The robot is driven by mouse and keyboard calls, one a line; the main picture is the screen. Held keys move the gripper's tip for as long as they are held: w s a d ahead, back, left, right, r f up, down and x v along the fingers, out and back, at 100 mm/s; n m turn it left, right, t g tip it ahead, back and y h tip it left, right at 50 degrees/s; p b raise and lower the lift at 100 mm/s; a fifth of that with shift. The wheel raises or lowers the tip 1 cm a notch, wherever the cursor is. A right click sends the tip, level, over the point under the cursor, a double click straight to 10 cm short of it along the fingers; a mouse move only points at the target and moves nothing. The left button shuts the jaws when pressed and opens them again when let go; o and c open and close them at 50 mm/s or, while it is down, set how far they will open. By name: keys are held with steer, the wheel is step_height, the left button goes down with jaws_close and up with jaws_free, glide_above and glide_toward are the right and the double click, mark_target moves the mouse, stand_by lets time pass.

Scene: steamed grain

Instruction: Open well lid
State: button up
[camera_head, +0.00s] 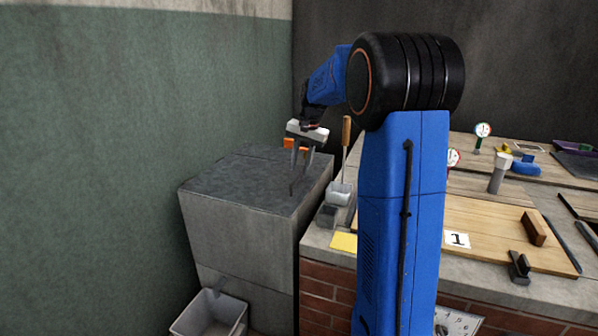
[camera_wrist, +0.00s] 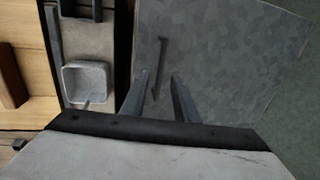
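A grey block with a dark, flat top (camera_head: 255,180) stands against the green wall; I take this top to be the well lid, and it lies flat. The top also fills much of the wrist view (camera_wrist: 225,60). A slim dark bar, like a handle (camera_wrist: 160,60), shows on it there. My gripper (camera_head: 299,172) hangs over the right part of the top, fingers pointing down. In the wrist view its two fingers (camera_wrist: 161,76) are apart with nothing between them. The bar lies just beyond and between the fingertips; I cannot tell the height gap.
A brick counter with a wooden board (camera_head: 490,235) stands right of the block. A small pale cup (camera_head: 340,193) and an upright wooden-handled tool (camera_head: 346,135) are close to my gripper. An open grey bin (camera_head: 210,316) sits below the block.

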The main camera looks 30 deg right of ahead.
steer(key=shift+w+a+f, duration=0.15)
steer(key=shift+f, duration=0.95)
jaws_close()
steer(key=shift+r, duration=0.1)
